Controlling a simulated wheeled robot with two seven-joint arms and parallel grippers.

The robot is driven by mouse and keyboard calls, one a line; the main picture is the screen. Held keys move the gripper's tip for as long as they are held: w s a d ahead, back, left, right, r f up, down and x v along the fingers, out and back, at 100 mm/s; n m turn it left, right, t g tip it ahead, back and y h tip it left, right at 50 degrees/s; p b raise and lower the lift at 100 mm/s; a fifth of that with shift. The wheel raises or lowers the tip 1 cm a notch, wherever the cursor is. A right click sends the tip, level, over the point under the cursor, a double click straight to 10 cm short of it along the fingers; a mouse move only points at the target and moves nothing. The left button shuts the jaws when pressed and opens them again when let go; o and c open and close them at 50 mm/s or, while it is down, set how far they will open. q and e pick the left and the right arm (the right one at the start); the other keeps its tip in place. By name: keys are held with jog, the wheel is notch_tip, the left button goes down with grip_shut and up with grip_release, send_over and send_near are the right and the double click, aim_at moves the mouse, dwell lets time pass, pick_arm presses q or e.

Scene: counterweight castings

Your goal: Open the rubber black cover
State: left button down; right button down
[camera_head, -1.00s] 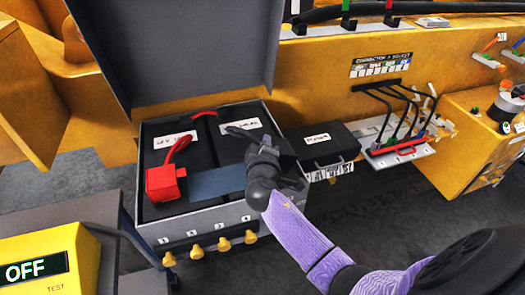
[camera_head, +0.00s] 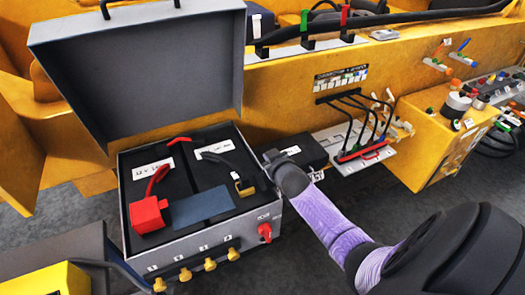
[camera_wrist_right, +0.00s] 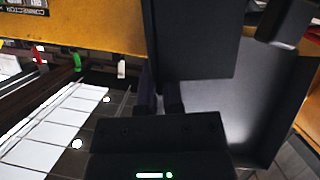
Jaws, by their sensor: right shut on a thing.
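My right gripper (camera_head: 274,160) is at the right edge of the open grey battery box (camera_head: 196,252), beside the terminal. In the right wrist view its fingers (camera_wrist_right: 160,97) are shut on a dark blocky piece (camera_wrist_right: 195,42), which looks like the rubber black cover. A brass clamp (camera_head: 244,188) on the end of the black cable (camera_head: 228,164) lies bare in the box. A red cover (camera_head: 149,214) sits at the left of the box with a red cable. My left gripper is out of view.
The grey lid (camera_head: 150,75) stands open behind the box. A red knob (camera_head: 265,231) and several yellow knobs (camera_head: 210,264) line the front. The floor in front is clear.

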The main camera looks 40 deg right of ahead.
jog(key=shift+s+d+f, duration=0.15)
jog(key=shift+d+f, duration=0.1)
jog(key=shift+d, duration=0.2)
jog(key=shift+s+d+f, duration=0.1)
jog(key=shift+d+f, duration=0.15)
jog(key=shift+d, duration=0.2)
jog(key=c, duration=0.8)
grip_release()
jog(key=shift+d+f, duration=0.1)
jog(key=shift+d, duration=0.1)
jog(key=shift+s+a, duration=0.1)
jog(key=shift+a, duration=0.05)
jog(key=p+v, duration=0.2)
jog(key=v, duration=0.7)
jog(key=shift+s+r, duration=0.3)
